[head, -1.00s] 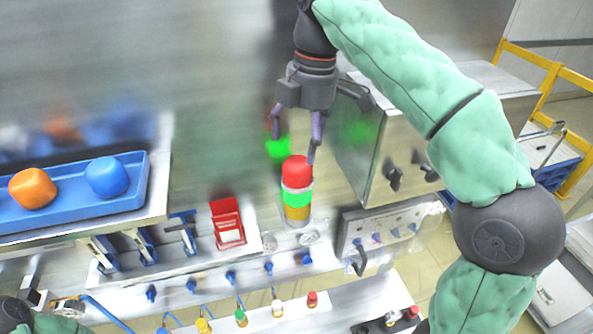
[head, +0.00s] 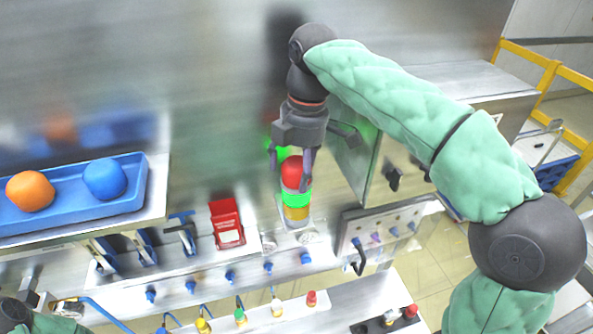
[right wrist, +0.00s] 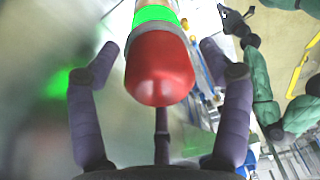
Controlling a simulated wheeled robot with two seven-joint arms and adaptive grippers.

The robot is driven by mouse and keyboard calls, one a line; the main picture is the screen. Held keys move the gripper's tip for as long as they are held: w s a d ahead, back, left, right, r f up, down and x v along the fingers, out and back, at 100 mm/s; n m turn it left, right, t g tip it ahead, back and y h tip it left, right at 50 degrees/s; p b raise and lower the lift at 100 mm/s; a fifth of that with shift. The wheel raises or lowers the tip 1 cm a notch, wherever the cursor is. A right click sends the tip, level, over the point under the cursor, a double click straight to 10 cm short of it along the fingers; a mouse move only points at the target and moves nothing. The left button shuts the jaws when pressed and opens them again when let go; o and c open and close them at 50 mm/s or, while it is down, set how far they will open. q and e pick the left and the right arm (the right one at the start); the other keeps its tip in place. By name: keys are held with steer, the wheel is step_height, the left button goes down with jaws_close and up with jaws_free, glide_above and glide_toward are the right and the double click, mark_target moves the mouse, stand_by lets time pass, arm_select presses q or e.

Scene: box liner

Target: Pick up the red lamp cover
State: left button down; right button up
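The red lamp cover (head: 292,172) is the domed top of a stack light, above a lit green section (head: 297,197) and an amber one (head: 297,213). My right gripper (head: 290,168) is open, pointing down, with its fingers around the red cover. In the right wrist view the red cover (right wrist: 160,70) sits between the spread fingers, and gaps show on both sides. My left gripper is not clearly in view; only a dark part of my left arm shows at the lower left corner.
A blue tray (head: 75,212) with an orange and a blue lump stands at left. A red holder (head: 227,222) is left of the lamp. A metal box (head: 352,160) stands close on the right. A reflective steel wall is behind.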

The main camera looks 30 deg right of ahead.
steer(key=c, duration=0.7)
steer(key=shift+c, duration=0.2)
steer(key=shift+r, duration=0.1)
